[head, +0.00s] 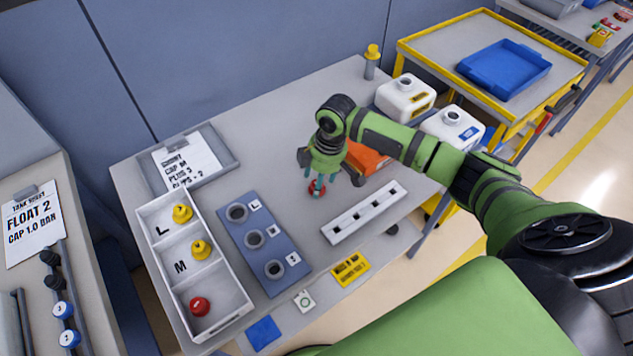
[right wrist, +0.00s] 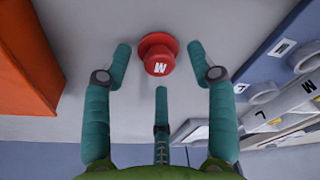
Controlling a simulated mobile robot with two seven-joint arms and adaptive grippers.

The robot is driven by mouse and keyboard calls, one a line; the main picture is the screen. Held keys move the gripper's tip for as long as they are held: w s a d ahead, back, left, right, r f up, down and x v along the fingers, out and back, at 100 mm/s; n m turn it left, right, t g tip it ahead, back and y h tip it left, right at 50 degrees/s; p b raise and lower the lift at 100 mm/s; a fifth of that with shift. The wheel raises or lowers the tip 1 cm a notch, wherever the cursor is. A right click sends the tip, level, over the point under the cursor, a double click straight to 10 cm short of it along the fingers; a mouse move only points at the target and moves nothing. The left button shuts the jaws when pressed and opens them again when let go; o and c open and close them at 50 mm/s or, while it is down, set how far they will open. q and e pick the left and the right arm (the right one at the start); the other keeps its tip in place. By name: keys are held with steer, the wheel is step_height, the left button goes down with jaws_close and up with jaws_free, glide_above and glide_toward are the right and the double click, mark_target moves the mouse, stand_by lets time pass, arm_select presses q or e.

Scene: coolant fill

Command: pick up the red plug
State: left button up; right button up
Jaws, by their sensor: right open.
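A red plug (head: 316,188) stands on the bare table right of the blue-grey block with holes. In the right wrist view the plug (right wrist: 157,57) shows a wide base and a round top with a white letter that looks like an M. My right gripper (head: 320,176) is over it, pointing down. Its teal fingers are open and spread to either side of the plug, with a gap on both sides and a third finger below. Another red plug (head: 199,306) lies in the front compartment of the white tray. My left gripper is not in view.
The white tray (head: 243,308) also holds yellow plugs in its L and M compartments. The holed block (head: 254,217) and a white slotted rail (head: 363,213) flank the red plug. An orange box (head: 368,158) stands close behind my gripper. White jugs (head: 404,98) stand farther back.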

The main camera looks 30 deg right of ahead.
steer(key=shift+w+a+f, duration=0.1)
steer(key=shift+w+f, duration=0.15)
steer(key=shift+f, duration=0.7)
steer(key=shift+s, duration=0.2)
steer(key=shift+r, duration=0.1)
steer(key=shift+c, duration=0.8)
steer(key=shift+w, duration=0.1)
steer(key=c, duration=0.6)
steer(key=shift+c, duration=0.2)
steer(key=shift+r, duration=0.4)
steer(key=r, duration=0.1)
steer(key=r+b, duration=0.1)
steer(key=r, duration=0.1)
steer(key=shift+s+r, duration=0.2)
steer(key=shift+s, duration=0.15)
steer(key=s+d+r+b, duration=0.2)
steer(key=s+r, duration=0.4)
steer(key=s, duration=0.4)
steer(key=shift+s+d+r, duration=0.3)
steer(key=shift+s+r, duration=0.05)
steer(key=shift+r, duration=0.05)
